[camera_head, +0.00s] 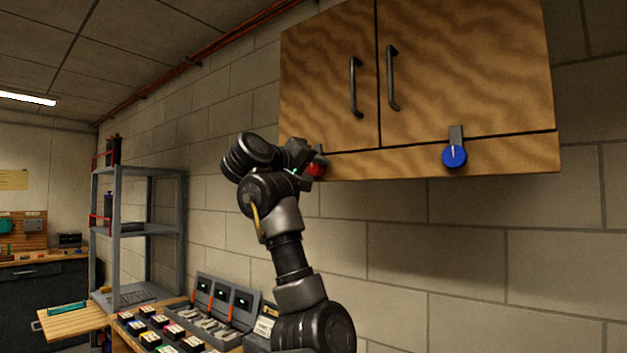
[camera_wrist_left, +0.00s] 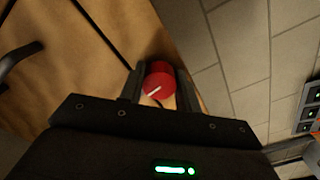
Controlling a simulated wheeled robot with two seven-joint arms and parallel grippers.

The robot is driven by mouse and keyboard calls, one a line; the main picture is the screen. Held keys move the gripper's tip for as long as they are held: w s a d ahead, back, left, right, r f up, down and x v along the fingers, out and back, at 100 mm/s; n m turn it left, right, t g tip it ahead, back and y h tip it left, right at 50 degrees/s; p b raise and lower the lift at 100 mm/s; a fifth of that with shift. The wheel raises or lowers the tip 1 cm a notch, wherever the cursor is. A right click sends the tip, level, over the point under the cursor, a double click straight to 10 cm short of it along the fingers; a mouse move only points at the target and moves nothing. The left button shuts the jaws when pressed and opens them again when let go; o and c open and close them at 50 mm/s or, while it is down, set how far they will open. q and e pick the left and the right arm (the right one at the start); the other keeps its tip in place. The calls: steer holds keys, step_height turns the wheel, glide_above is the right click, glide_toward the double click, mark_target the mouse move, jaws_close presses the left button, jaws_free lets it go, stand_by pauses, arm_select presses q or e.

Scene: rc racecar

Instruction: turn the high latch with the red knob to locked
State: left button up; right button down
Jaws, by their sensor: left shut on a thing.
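The red knob (camera_head: 317,168) is on the lower left of the wooden wall cabinet (camera_head: 430,90), on the strip below the left door. My left gripper (camera_head: 308,165) reaches it from the left and covers part of it. In the left wrist view the red knob (camera_wrist_left: 158,81) sits between the two fingers of my left gripper (camera_wrist_left: 160,84), which is shut on it. A white line on the knob's face runs at a slant. The latch bar behind the knob is mostly hidden. My right gripper is not in view.
A second latch with a blue knob (camera_head: 454,156) is on the cabinet's lower right, its grey bar pointing up. Two dark door handles (camera_head: 355,87) are above. A grey shelf (camera_head: 140,229) and a bench with chargers and battery packs (camera_head: 160,328) stand at left below.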

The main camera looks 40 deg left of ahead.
arm_select(q)
steer(key=shift+s+a+r+m+b, duration=0.15)
steer(key=shift+r+m+b, duration=0.1)
steer(key=shift+m+b, duration=0.55)
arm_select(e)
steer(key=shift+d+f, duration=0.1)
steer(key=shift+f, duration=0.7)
arm_select(q)
steer(key=o, duration=0.9)
steer(key=shift+o, duration=0.4)
steer(key=shift+f, duration=0.15)
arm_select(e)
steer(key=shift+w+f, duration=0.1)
arm_select(q)
steer(key=shift+m, duration=0.3)
